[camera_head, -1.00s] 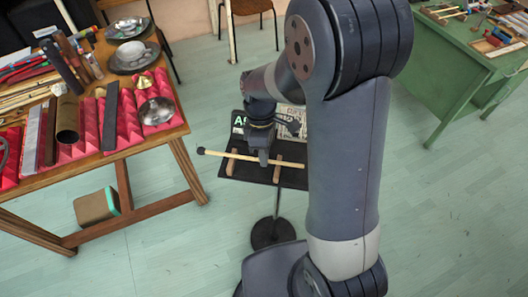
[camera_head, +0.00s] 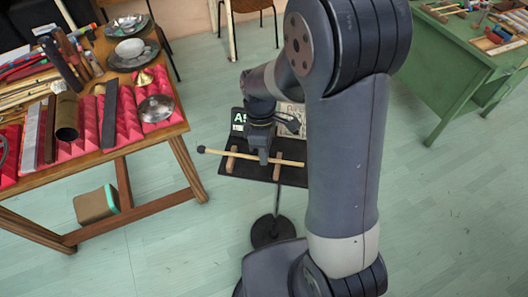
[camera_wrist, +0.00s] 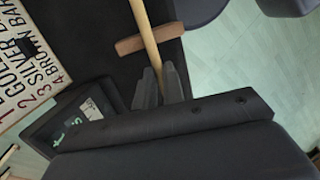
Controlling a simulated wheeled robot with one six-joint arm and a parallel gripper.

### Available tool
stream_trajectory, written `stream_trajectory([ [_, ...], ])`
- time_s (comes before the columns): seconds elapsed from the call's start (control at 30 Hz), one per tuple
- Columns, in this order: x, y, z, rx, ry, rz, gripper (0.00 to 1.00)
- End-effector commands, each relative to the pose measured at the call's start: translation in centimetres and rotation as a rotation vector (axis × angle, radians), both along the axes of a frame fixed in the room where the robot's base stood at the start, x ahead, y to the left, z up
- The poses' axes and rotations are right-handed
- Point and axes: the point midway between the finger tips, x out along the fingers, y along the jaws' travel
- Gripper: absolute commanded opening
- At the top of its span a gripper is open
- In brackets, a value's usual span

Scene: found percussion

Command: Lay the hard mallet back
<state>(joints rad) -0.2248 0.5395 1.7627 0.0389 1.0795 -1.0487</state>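The hard mallet (camera_head: 222,153) has a pale wooden stick and a small round head at its left end. It lies across or just above two wooden rests, the left one (camera_head: 231,162) and the right one (camera_head: 277,168), on a black stand tray (camera_head: 292,179); contact is hard to tell. My gripper (camera_head: 263,159) points down at the stick between the rests. In the wrist view, the stick (camera_wrist: 144,28) crosses one rest (camera_wrist: 131,45) and runs between my gripper's two fingers (camera_wrist: 161,80), which close in on it from both sides. The head is out of that view.
A lettered card (camera_wrist: 22,55) and a small dark display (camera_head: 239,118) sit behind the mallet on the stand. A wooden table (camera_head: 160,134) with metal and wooden objects stands left. A green table (camera_head: 455,70) stands back right.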

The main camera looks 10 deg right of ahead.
Motion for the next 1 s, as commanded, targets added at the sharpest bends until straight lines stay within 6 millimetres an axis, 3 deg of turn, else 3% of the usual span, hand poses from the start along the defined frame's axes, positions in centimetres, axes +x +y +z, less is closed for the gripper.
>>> stream_trajectory([
  [0.3, 0.0, 0.0, 0.0, 0.0, 0.0, 0.0, 0.34],
  [0.57, 0.1, 0.0, 0.2, 0.0, -0.001, 0.0, 0.34],
  [0.67, 0.4, 0.0, 1.2, 0.0, -0.003, 0.0, 0.34],
  [1.0, 2.0, 0.2, 7.6, 0.001, -0.004, 0.0, 0.34],
])
